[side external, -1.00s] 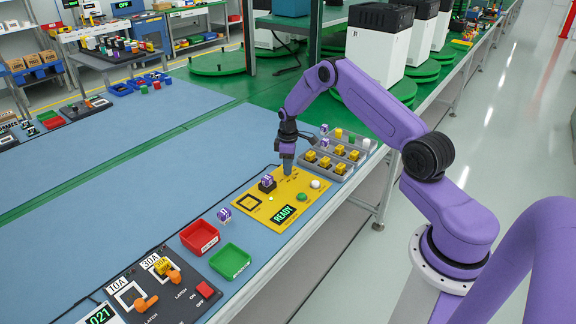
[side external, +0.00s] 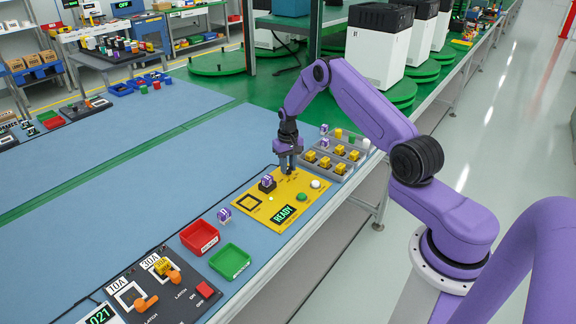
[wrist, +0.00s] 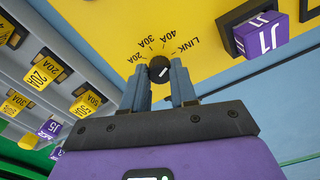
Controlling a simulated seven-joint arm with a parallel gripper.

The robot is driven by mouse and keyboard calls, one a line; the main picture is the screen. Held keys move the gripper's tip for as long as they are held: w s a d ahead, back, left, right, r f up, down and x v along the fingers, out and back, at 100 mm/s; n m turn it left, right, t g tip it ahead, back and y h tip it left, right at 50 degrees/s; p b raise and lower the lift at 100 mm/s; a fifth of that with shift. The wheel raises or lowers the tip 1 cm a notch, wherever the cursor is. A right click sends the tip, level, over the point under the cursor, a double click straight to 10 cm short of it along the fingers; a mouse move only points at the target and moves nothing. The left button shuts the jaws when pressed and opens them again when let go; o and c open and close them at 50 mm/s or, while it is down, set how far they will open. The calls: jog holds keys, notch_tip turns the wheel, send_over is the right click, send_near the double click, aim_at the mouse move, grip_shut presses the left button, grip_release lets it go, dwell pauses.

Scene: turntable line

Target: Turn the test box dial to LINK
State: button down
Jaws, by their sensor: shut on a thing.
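The test box is a yellow panel (side external: 284,194) on the bench with a green READY display (side external: 284,213). Its dial (wrist: 158,68) is a small black knob with a white pointer line, ringed by 20A, 30A, 40A and LINK marks. In the wrist view the pointer slants up and right, towards the LINK side (wrist: 182,48). My gripper (wrist: 159,73) is shut on the dial, one finger on each side. In the side view my gripper (side external: 288,166) points down at the panel's far end, and its fingers hide the dial.
A purple J1 block (wrist: 258,36) sits in a black socket on the panel. A grey tray (side external: 337,160) of yellow and purple blocks lies close beside my gripper. Red (side external: 199,237) and green (side external: 230,262) bins stand nearer the camera.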

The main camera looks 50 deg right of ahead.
jog(key=shift+m, duration=2.3)
jog(key=c, duration=0.9)
grip_release()
notch_tip(320, 180, up, 18)
jog(key=shift+f, duration=0.25)
